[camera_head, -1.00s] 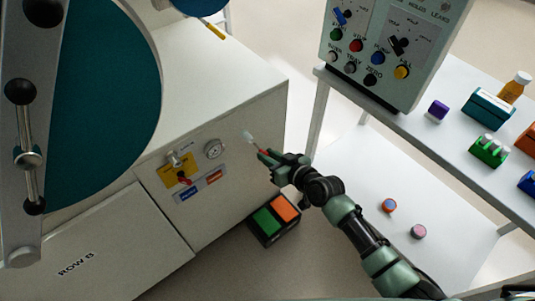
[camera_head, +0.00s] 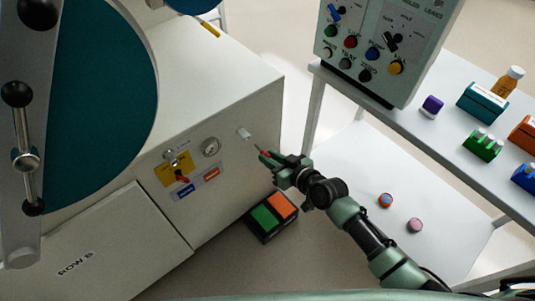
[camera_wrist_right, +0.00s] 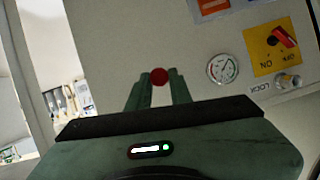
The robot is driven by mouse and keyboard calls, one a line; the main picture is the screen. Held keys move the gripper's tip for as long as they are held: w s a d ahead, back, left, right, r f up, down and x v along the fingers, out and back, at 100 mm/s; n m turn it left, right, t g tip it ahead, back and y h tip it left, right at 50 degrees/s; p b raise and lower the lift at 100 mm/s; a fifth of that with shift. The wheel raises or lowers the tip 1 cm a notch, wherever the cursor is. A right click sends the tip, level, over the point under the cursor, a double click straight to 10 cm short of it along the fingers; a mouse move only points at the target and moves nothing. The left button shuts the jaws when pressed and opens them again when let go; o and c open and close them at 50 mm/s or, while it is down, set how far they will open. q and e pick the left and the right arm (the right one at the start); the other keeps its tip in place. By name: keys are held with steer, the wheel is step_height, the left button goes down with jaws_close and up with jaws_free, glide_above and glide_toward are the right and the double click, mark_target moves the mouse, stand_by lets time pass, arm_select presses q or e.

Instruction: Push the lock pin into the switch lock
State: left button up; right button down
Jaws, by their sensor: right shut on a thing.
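My right gripper (camera_head: 266,157) is shut on a small red-ended thing, apparently the lock pin (camera_wrist_right: 159,76). In the right wrist view only its round red end shows between the fingertips. The gripper is in front of the cabinet's front panel, close to a short white stub (camera_head: 243,133) and apart from it. The switch is a yellow plate (camera_head: 164,178) with a red knob, left of the gripper in the head view. The metal switch lock (camera_wrist_right: 289,82), marked LOCK, sits at the plate's edge. The gripper and pin are apart from it. My left gripper is not in view.
A round gauge (camera_head: 211,147) and blue and red labels (camera_head: 211,173) are by the switch. A green-and-orange pedal box (camera_head: 271,218) stands on the floor below. A shelf (camera_head: 430,125) with a control box (camera_head: 385,50) is at right.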

steer(key=shift+s+d+p, duration=0.15)
steer(key=shift+s+d, duration=0.3)
steer(key=shift+s, duration=0.2)
steer(key=shift+s+d+p, duration=0.15)
steer(key=shift+s+d, duration=0.3)
steer(key=shift+s, duration=0.2)
